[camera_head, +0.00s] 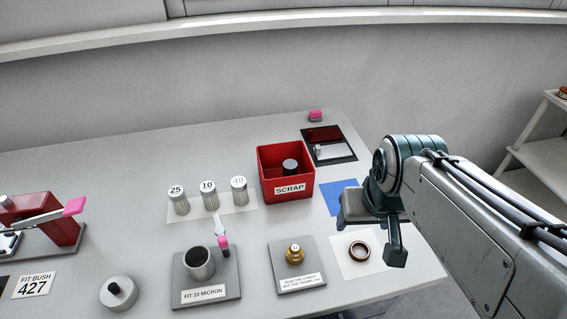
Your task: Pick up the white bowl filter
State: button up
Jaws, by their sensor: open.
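Three pale ribbed filter cartridges stand upright in a row on a white mat (246,210). Their tops read 25 (178,201), 10 (209,196) and a fainter 40 (239,191). A grey open bowl (199,263) sits on a grey plate labelled FIT 10 MICRON (226,284). Which item is the white bowl filter I cannot tell for certain. My gripper (373,229) is open and empty above the right part of the table, well to the right of the cartridges and bowl.
A red SCRAP bin (292,182) holding a dark cylinder stands behind. A round lid (118,293) is front left. A brass part (295,254) and a brown ring (359,251) are near my gripper. A red fixture (55,218) stands left.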

aim_at(208, 190)
jog(key=u, duration=0.05)
jog(key=k, duration=1)
jog(key=u, duration=1.45)
jog(key=i, duration=1.15)
jog(key=z, duration=1.1)
